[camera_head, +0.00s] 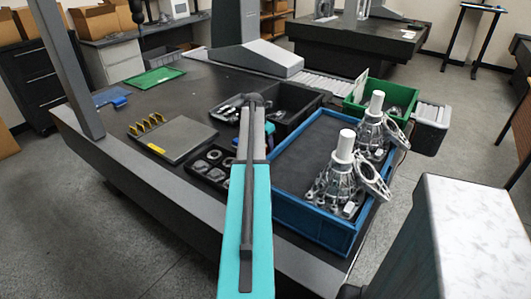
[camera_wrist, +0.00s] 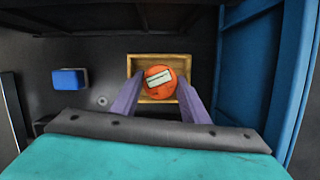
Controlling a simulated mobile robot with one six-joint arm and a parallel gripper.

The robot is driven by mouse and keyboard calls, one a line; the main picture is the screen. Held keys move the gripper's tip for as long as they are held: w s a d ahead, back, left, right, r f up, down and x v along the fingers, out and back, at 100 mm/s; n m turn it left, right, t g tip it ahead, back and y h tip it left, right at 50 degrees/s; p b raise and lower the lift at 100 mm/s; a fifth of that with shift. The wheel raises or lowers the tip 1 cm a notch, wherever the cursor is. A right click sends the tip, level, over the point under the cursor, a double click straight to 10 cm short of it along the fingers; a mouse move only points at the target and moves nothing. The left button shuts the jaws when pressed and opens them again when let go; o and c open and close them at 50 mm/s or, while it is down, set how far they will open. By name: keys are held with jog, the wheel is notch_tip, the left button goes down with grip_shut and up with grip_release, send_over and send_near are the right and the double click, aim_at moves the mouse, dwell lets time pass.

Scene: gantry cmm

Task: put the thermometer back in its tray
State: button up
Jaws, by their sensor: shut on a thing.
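The thermometer is a round orange body with a pale rectangular display (camera_wrist: 158,77), seen in the wrist view. My gripper (camera_wrist: 160,84) has its two purple fingers on either side of it and is shut on it. The small wooden tray (camera_wrist: 187,60) lies directly under or around the thermometer, which overlaps the tray's inside in this view. I cannot tell whether the thermometer touches the tray floor or hangs above it. In the head view my own arm hides the thermometer, the tray and the fingertips.
A blue crate (camera_head: 299,216) with metal castings (camera_head: 340,175) stands right of my arm. A black bin (camera_head: 289,112) is behind it. A dark part tray (camera_head: 209,166) and a flat plate with yellow clips (camera_head: 172,142) lie left. A blue block (camera_wrist: 70,79) sits left of the wooden tray.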

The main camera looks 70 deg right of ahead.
jog(key=shift+f+p, duration=0.35)
jog(key=shift+f, duration=1.4)
jog(key=shift+f, duration=0.1)
jog(key=o, duration=0.9)
jog(key=b+v, duration=0.1)
jog(key=v, duration=1.1)
